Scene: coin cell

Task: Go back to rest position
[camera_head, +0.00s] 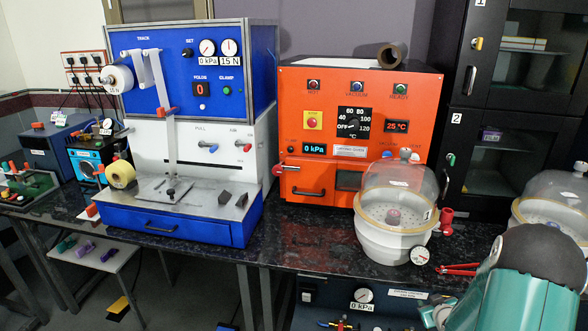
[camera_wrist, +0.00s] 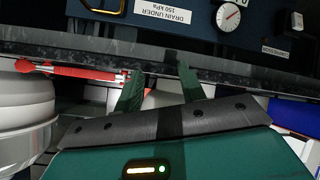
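My gripper shows in the wrist view (camera_wrist: 158,78) as two green fingers standing apart, with nothing seen held between them. A red-handled tool (camera_head: 458,269) lies on the dark bench top beside my arm. It also shows in the wrist view (camera_wrist: 70,69), to the left of the fingers and partly behind them.
A glass-domed white vessel (camera_head: 397,215) stands left of my arm; another (camera_head: 552,205) stands behind it. An orange oven (camera_head: 350,135) and a blue-and-white machine (camera_head: 185,130) stand on the dark bench (camera_head: 310,240). A gauge panel (camera_head: 390,310) sits below the bench edge.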

